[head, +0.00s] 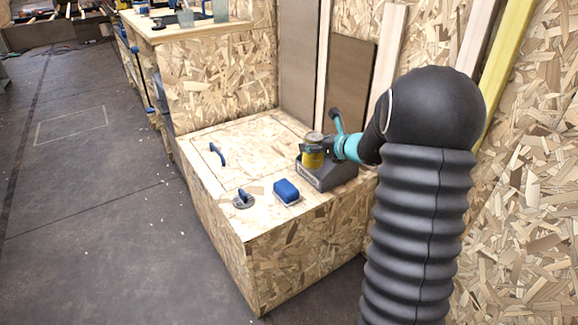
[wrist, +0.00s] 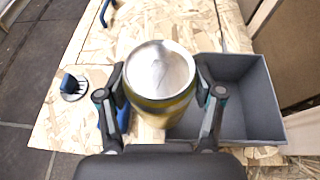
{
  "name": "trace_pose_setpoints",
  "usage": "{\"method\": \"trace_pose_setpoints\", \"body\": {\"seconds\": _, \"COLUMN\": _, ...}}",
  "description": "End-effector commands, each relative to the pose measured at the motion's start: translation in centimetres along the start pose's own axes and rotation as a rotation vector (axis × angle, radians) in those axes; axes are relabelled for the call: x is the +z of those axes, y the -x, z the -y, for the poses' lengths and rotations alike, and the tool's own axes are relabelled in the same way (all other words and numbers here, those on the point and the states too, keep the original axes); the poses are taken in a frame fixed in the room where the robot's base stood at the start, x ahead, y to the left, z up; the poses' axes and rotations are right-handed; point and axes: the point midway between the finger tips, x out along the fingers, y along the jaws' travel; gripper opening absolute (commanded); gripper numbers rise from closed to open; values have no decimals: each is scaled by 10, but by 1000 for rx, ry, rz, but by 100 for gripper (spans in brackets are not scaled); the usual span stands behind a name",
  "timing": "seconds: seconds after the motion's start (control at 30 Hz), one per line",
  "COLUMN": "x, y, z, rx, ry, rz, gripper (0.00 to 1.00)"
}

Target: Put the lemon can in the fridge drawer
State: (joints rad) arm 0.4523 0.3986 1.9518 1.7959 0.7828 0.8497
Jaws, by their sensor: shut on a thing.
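A yellow can with a silver top (head: 312,158), which I take as the lemon can, stands upright in my gripper (head: 322,148). In the wrist view the can (wrist: 160,75) fills the space between the two fingers of my gripper (wrist: 160,82), which are shut on its sides. The can is at the left part of an open grey box (head: 325,178); in the wrist view the box (wrist: 245,105) looks empty where it shows. I cannot tell whether the can's base touches anything. A panel with a blue handle (head: 217,154) lies flat and closed in the wooden top. No part is clearly marked as the fridge drawer.
The wooden chest (head: 260,215) carries a blue block (head: 287,191) and a dark round fitting with a blue knob (head: 243,200) near its front edge. Boards lean on the wall behind. A workbench (head: 205,30) stands farther back. The floor at left is clear.

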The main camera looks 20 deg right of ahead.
Motion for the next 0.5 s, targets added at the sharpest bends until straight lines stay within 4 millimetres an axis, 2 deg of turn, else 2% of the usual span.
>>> {"method": "trace_pose_setpoints", "body": {"seconds": 0.1, "x": -5, "y": -26, "z": -11, "rx": 3, "ry": 0, "rz": 0, "gripper": 15}}
{"method": "trace_pose_setpoints", "body": {"seconds": 0.3, "x": -12, "y": -62, "z": -26, "rx": 2, "ry": 1, "rz": 1, "gripper": 15}}
{"method": "trace_pose_setpoints", "body": {"seconds": 0.5, "x": -15, "y": -77, "z": -32, "rx": 1, "ry": 1, "rz": 1, "gripper": 15}}
